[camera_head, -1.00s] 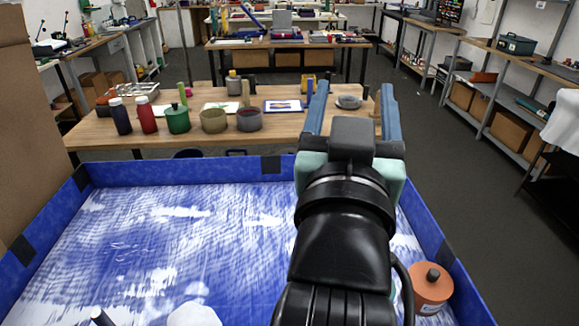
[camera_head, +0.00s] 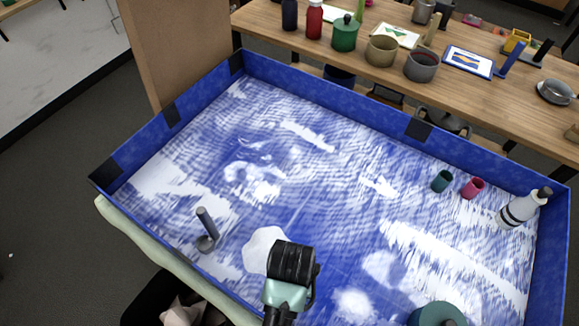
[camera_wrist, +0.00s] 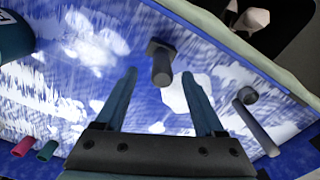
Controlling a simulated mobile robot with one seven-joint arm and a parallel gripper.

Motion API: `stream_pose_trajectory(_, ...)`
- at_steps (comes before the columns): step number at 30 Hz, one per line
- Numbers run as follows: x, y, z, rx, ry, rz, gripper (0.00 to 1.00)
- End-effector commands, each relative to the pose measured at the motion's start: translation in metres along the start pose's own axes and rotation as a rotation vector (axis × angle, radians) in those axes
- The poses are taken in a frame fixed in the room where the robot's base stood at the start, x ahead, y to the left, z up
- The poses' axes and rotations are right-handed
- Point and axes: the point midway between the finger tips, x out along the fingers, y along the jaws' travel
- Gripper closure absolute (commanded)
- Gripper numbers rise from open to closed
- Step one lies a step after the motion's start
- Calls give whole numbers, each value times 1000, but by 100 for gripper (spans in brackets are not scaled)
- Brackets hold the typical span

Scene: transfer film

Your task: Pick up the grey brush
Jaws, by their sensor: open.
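A grey brush (camera_wrist: 161,68), with a short cylindrical grey handle and a dark blocky head, stands on the blue-and-white surface in the wrist view. My gripper (camera_wrist: 160,75) is open, with its two blue fingers apart on the left and right of the handle. No contact between fingers and handle shows. In the head view the teal gripper body (camera_head: 284,294) is at the bottom middle; the fingertips and this brush are not visible there. A second grey-handled tool (camera_head: 206,229) with a rounded dark head stands to the left; it also shows in the wrist view (camera_wrist: 256,122).
A blue-walled tray (camera_head: 325,95) surrounds the surface. A white patch (camera_head: 260,247) lies beside my gripper. Teal (camera_head: 441,181) and pink (camera_head: 473,188) cups and a white bottle (camera_head: 519,209) are at the right. A teal round container (camera_head: 437,315) is at lower right.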

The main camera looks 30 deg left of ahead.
Motion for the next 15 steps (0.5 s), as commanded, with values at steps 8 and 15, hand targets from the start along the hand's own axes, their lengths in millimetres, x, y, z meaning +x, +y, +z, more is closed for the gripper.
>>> stream_pose_trajectory(8,19,-1,-1,0,-1,0,29)
stream_pose_trajectory(15,51,-4,-4,0,-1,0,29)
